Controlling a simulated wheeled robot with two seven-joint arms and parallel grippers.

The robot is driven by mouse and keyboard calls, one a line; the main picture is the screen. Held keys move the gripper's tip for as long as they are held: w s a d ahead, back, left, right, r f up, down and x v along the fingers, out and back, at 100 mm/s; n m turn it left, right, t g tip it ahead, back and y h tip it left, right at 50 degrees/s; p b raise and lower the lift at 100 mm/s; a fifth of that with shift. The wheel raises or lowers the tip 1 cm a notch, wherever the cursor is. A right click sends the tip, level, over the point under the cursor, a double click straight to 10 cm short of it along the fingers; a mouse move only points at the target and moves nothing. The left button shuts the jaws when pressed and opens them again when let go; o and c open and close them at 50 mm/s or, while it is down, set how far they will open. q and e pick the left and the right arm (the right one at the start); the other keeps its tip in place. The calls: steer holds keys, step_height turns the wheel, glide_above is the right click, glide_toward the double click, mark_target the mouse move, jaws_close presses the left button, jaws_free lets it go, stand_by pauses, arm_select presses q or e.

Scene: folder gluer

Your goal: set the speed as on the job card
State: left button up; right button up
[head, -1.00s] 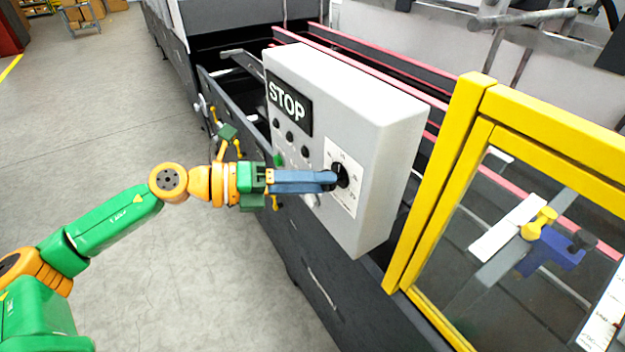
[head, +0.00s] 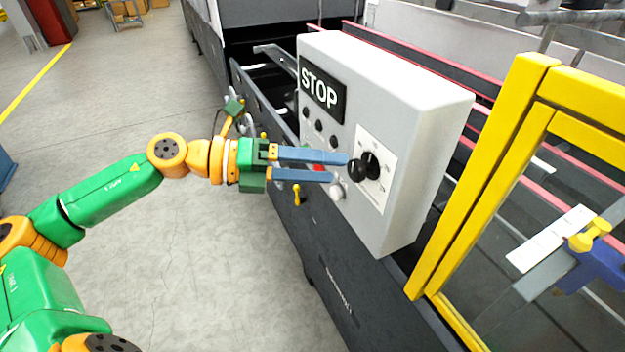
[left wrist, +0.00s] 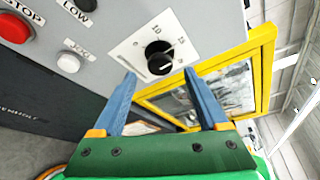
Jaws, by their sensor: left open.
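The black speed knob (head: 373,165) sits on a white dial plate (head: 377,190) on the front of the grey control box (head: 425,120). In the left wrist view the knob (left wrist: 158,58) shows with its dial marks, 10 and 15 among them, around it. A light line shows on the knob, pointing toward the lower right. My left gripper (head: 342,168) is open and empty, its blue fingers just short of the knob. In the left wrist view the fingertips (left wrist: 158,74) are spread on either side, apart from it. My right gripper is out of view. I cannot make out a job card.
A STOP label (head: 322,90), a red button (left wrist: 14,27) and a white button (left wrist: 68,63) are beside the dial. A yellow-framed guard (head: 485,180) stands to the right. The floor (head: 215,290) at left is open.

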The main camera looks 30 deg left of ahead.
arm_select(q)
steer(key=b+v, duration=0.3)
steer(key=b, duration=0.3)
steer(key=shift+s+a, duration=0.2)
steer(key=shift+s, duration=0.1)
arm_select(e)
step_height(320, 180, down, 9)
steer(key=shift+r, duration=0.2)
